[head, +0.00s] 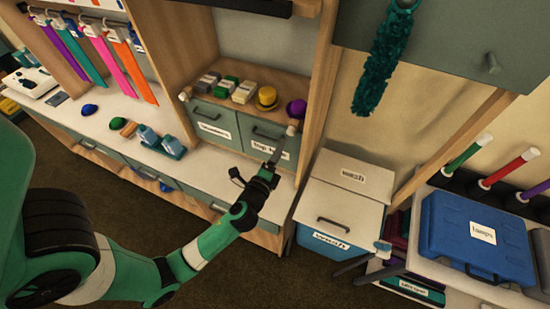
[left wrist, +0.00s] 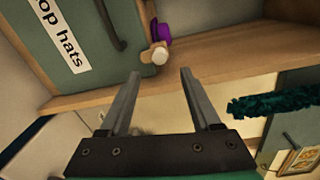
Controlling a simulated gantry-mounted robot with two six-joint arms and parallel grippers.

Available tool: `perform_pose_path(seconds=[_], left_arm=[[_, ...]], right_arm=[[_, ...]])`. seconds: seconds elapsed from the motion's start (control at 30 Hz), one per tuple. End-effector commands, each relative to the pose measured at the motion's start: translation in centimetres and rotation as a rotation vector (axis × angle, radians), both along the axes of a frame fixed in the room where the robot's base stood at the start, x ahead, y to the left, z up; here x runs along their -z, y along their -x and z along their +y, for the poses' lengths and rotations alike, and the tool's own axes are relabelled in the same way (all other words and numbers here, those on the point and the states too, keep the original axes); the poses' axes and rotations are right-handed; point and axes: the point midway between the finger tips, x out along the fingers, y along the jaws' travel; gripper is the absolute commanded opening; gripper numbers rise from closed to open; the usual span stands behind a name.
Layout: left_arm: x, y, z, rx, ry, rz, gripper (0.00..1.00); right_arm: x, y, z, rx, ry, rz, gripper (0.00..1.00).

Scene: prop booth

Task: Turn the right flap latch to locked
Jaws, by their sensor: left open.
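The right flap latch (head: 293,127) is a pale knob at the right end of the grey-green flap labelled "top hats" (head: 257,137). In the left wrist view the latch (left wrist: 158,53) shows as a white round end with a tan part behind it, beside the flap's upper right corner. My left gripper (head: 281,150) is in front of the flap, just below the latch. In the left wrist view its two fingers (left wrist: 160,73) are open and empty, with the latch just beyond the tips and apart from them. My right gripper is not in view.
A purple hat (head: 297,108) and yellow hat (head: 266,98) sit on the shelf above the flap. A second pale knob (head: 185,95) is at the left flap. A wooden upright (head: 316,85) and a teal boa (head: 380,60) are to the right. A wash bin (head: 340,205) stands below right.

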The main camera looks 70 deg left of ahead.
Motion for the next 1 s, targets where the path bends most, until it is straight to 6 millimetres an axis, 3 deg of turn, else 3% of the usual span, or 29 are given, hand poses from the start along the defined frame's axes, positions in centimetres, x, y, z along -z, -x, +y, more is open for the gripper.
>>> perform_pose_path(seconds=[0.1, 0.23, 0.77, 0.9, 1.0], left_arm=[[0.0, 1.6, -1.8, 0.003, 0.0, 0.001, 0.64], [-0.1, 2.6, -2.6, 0.002, 0.0, 0.0, 0.64], [-0.2, 2.7, -2.7, -0.001, 0.0, 0.0, 0.64], [-0.6, 2.2, -3.1, 0.011, -0.002, -0.01, 0.64], [-3.3, -0.1, -3.6, 0.036, -0.016, -0.075, 0.64]], right_arm=[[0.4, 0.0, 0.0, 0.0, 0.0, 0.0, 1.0], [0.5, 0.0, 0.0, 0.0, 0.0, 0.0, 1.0], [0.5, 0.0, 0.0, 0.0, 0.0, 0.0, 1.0], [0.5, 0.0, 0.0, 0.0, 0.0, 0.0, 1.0], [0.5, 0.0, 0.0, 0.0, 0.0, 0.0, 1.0]])
